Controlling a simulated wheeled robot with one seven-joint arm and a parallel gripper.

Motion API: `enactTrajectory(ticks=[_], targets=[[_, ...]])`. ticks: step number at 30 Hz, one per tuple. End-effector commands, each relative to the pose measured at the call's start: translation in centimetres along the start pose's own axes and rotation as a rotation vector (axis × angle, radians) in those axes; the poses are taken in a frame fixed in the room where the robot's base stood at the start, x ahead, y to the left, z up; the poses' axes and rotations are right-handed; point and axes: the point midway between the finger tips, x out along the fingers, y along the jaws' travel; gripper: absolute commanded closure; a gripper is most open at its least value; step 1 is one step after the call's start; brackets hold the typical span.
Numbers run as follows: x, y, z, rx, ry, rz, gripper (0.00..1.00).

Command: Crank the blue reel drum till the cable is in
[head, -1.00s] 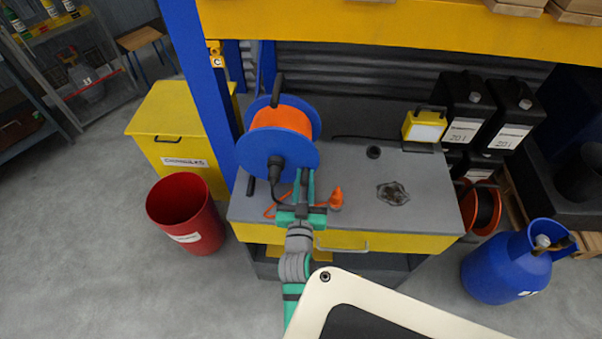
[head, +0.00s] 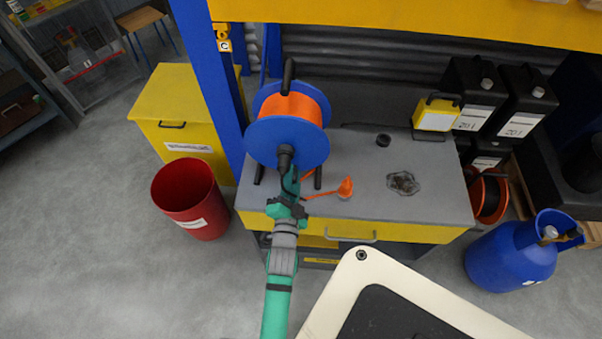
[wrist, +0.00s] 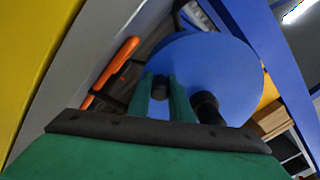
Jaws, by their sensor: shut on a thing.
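The blue reel drum (head: 276,143) stands on the left of the grey bench top, with orange cable (head: 292,108) wound between its flanges. My gripper (head: 290,186) is at the front flange, just below the black hub (head: 285,156). In the wrist view, my gripper (wrist: 166,92) has its two green fingers closed around a dark crank knob (wrist: 160,84) on the blue flange (wrist: 212,65). The black hub (wrist: 207,106) shows beside the fingers. The fingers partly hide the knob.
A red bin (head: 190,198) and yellow cabinet (head: 185,100) stand left of a blue post (head: 212,80). A yellow lamp (head: 436,116) and black canisters (head: 525,105) are at the back right. A blue gas cylinder (head: 510,257) stands on the floor. The bench's right side is mostly clear.

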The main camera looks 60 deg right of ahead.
Motion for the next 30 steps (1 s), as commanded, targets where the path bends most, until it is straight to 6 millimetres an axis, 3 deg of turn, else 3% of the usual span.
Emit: enactTrajectory(ticks=[15, 30], targets=[[0.0, -2.4, 3.1, 0.451, 0.002, 0.0, 1.0], [0.0, -3.7, 4.0, 0.637, 0.003, 0.001, 1.0]])
